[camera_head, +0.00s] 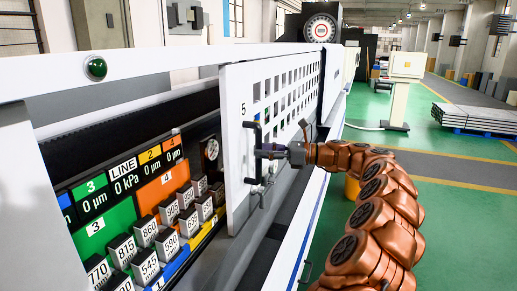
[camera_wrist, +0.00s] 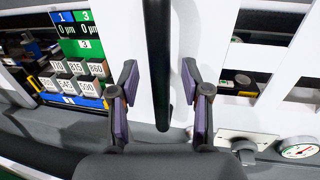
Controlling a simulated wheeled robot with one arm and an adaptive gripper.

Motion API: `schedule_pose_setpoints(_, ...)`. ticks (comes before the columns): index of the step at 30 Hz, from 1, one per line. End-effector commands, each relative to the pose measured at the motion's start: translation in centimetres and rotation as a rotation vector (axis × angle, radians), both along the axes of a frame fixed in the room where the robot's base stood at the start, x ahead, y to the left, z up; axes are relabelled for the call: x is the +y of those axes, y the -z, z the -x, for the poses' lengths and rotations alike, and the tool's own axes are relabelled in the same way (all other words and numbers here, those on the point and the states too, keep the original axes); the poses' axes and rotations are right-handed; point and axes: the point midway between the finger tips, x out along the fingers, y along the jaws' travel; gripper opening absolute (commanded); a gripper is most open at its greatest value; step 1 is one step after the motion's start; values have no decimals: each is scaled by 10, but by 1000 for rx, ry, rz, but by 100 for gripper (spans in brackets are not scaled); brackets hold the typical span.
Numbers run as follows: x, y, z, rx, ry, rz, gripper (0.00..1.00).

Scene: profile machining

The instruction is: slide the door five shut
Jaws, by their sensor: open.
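Door five (camera_head: 237,85) is a white sliding panel with rows of square holes and a "5" near its left edge. It stands partly open, with an uncovered opening to its left. Its black vertical bar handle (camera_head: 249,136) is near that left edge. My gripper (camera_head: 262,153) is at the handle. In the wrist view my gripper (camera_wrist: 159,75) is open, with one dark finger on each side of the black handle (camera_wrist: 158,35). Gaps show between the bar and both fingers. The door's white face (camera_wrist: 210,25) is behind the handle.
Inside the opening are coloured display panels (camera_head: 100,210) and several numbered blocks (camera_head: 146,231). A white rail with a green button (camera_head: 96,68) runs above. In the wrist view a gauge (camera_wrist: 298,150) is at the lower right. Green floor (camera_head: 455,210) is free at right.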

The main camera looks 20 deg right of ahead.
Motion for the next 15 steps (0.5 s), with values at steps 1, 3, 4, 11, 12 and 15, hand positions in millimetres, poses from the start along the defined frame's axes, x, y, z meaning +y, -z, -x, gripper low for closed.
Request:
schedule_pose_setpoints(1,7,-2,-4,0,-4,-1,48)
schedule_pose_setpoints(3,13,-1,-7,0,-4,-1,48)
schedule_pose_setpoints(4,14,-1,-9,0,-3,-1,48)
schedule_pose_setpoints(11,17,0,-12,0,2,0,48)
schedule_pose_setpoints(12,17,0,-12,0,2,0,48)
schedule_pose_setpoints(15,16,0,-12,0,2,0,42)
